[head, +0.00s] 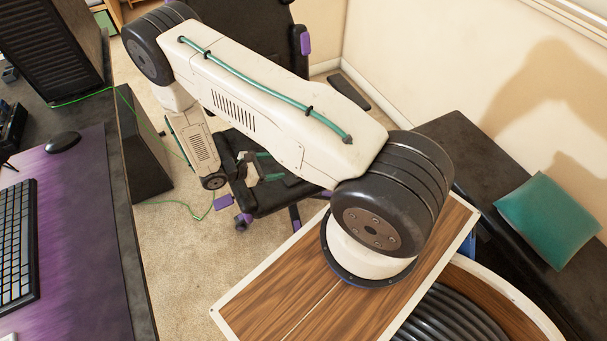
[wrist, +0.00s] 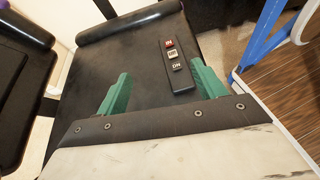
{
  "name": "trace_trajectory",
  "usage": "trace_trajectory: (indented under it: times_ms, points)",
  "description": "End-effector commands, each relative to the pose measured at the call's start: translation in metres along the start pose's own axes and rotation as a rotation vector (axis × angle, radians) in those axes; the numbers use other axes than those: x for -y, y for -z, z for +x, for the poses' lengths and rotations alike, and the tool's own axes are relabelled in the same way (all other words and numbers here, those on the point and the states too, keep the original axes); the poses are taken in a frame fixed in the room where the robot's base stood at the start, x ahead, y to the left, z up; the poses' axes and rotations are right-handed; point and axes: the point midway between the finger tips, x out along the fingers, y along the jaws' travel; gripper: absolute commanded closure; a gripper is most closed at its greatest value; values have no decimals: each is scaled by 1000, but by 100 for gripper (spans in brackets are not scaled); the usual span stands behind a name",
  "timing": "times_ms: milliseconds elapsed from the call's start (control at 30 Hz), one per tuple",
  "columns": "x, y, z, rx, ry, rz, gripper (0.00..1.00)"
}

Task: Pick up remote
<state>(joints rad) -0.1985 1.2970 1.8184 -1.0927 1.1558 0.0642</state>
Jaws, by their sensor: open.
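The remote (wrist: 175,62) shows in the wrist view as a slim black bar with a red button and pale buttons. It lies flat on a dark seat-like surface (wrist: 130,62). My gripper (wrist: 160,72) is open, with its two green fingers apart and nothing between them. The remote lies ahead of the fingers and toward the right one; I cannot tell the height gap. In the head view my gripper (head: 270,168) is over the seat of the black and purple chair (head: 285,198). I cannot make out the remote there.
A desk (head: 75,240) with a keyboard (head: 17,240) and mouse (head: 62,142) stands at the left of the head view. A black computer case (head: 143,145) stands beside it. A dark bench (head: 450,140) with a teal cushion (head: 548,222) is at the right. Carpet lies between.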

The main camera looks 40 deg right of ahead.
Motion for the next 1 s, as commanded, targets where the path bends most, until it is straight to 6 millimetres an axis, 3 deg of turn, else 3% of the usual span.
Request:
trace_trajectory:
  times_ms: [100, 267, 800, 1000]
  points:
    - [17, 30, 22, 21, -30, -68, 31]
    - [26, 46, 37, 31, -49, -108, 31]
    - [26, 43, 104, 33, -49, -111, 31]
    - [25, 42, 114, 32, -51, -112, 31]
